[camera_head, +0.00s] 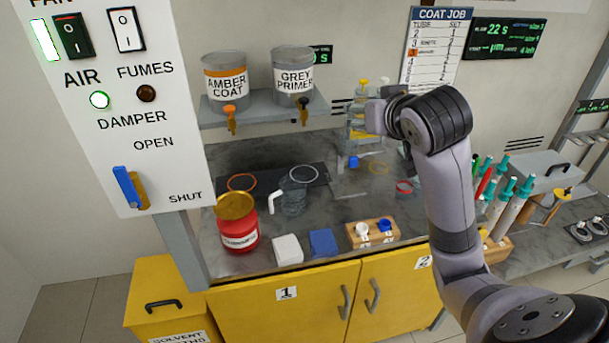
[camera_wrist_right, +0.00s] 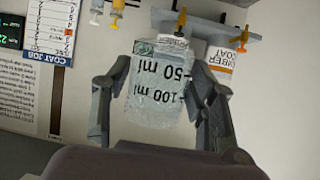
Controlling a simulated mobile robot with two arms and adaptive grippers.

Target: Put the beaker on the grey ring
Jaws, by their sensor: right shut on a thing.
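A clear beaker with 50 and 100 ml marks (camera_wrist_right: 155,85) is between the fingers of my right gripper (camera_wrist_right: 160,98) in the wrist view, which looks upside down. In the head view the right gripper (camera_head: 378,112) is up in front of the back wall, with clear glass (camera_head: 360,126) beside it. The gripper is shut on the beaker, held above the bench. The grey ring (camera_head: 303,174) lies flat on the dark mat (camera_head: 318,190), to the lower left of the gripper. My left gripper is not in view.
A clear jug with a white handle (camera_head: 292,197) stands close in front of the grey ring. An orange ring (camera_head: 242,182) and a red can (camera_head: 238,234) are to its left. Two paint tanks with taps hang over the mat on a shelf (camera_head: 262,112).

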